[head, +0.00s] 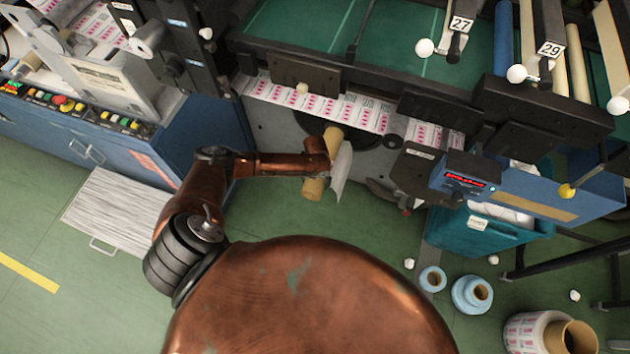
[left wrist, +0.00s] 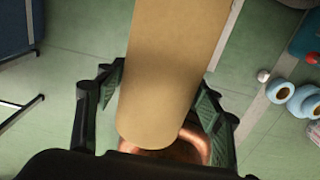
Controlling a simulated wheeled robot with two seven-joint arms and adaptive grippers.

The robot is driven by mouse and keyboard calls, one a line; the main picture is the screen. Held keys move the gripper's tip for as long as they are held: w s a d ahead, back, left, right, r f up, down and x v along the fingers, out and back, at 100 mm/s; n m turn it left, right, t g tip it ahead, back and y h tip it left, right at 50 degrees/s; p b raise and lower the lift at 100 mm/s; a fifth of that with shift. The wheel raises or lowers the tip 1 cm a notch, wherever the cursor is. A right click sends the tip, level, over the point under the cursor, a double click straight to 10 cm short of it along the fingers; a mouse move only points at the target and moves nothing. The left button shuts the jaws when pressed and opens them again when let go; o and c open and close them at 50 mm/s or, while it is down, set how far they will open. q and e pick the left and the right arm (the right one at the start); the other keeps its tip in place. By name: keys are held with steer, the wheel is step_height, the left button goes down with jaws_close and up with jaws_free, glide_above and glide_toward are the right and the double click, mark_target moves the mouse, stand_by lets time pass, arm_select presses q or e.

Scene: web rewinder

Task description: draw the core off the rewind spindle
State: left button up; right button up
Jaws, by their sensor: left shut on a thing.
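The core (head: 313,188) is a tan cardboard tube in front of the machine's grey side plate, with one end toward a dark round part (head: 375,138) on the plate. A white strip (head: 341,174) hangs beside it. My left gripper (head: 320,162) is shut around the core's side. In the left wrist view the core (left wrist: 173,60) lies between the two dark fingers of my left gripper (left wrist: 160,98) and runs out of the top edge. I cannot make out the rewind spindle or whether the core is still around it. My right gripper is not in view.
A printed web (head: 320,108) crosses above the core. A blue control box (head: 470,182) and a teal bin (head: 470,232) stand to the right. Blue rolls (head: 470,295) and a printed roll (head: 530,333) lie on the floor. A blue cabinet (head: 200,135) stands left. Green floor is open below the core.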

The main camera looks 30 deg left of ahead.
arm_select(q)
steer(key=c, duration=0.8)
steer(key=shift+c, duration=0.2)
steer(key=shift+r, duration=0.25)
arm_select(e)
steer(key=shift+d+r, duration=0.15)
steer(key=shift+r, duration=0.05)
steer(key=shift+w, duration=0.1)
arm_select(q)
steer(key=shift+s+d+r+p, duration=0.1)
steer(key=shift+s+d+p, duration=0.05)
steer(key=shift+s+p, duration=0.4)
steer(key=shift+s+d+r+p, duration=0.1)
steer(key=shift+s+p, duration=0.35)
steer(key=shift+p, duration=0.05)
steer(key=s+d+p, duration=0.3)
steer(key=s+p, duration=0.3)
steer(key=s, duration=0.6)
steer(key=s+d+p, duration=0.3)
steer(key=s+p, duration=0.4)
steer(key=s, duration=0.6)
steer(key=shift+s+f, duration=0.25)
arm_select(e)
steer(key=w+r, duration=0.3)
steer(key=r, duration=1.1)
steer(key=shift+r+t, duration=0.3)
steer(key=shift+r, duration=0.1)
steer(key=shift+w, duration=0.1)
